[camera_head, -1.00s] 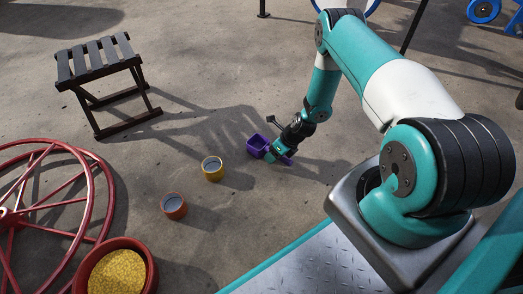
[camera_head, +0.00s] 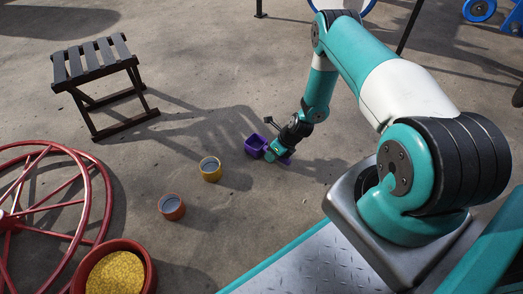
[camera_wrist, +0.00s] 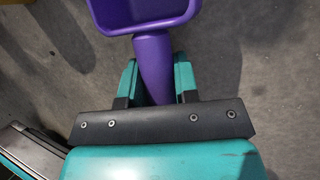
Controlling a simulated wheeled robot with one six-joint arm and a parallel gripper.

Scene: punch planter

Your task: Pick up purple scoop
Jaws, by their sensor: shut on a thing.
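The purple scoop (camera_head: 255,144) is at the end of my arm, low over the concrete floor, in the head view. In the wrist view the scoop (camera_wrist: 153,62) shows its square cup at the top and its thick handle pointing down between the fingers. My gripper (camera_head: 272,154) is shut on the handle. In the wrist view the gripper's teal fingers (camera_wrist: 155,80) stand on both sides of the handle. I cannot tell whether the scoop touches the floor.
A yellow pot (camera_head: 210,169) and an orange pot (camera_head: 171,207) stand left of the scoop. A red planter of yellow grains (camera_head: 116,272) and a red wheel frame (camera_head: 87,205) lie lower left. A dark slatted stool (camera_head: 97,63) stands upper left. Floor between is clear.

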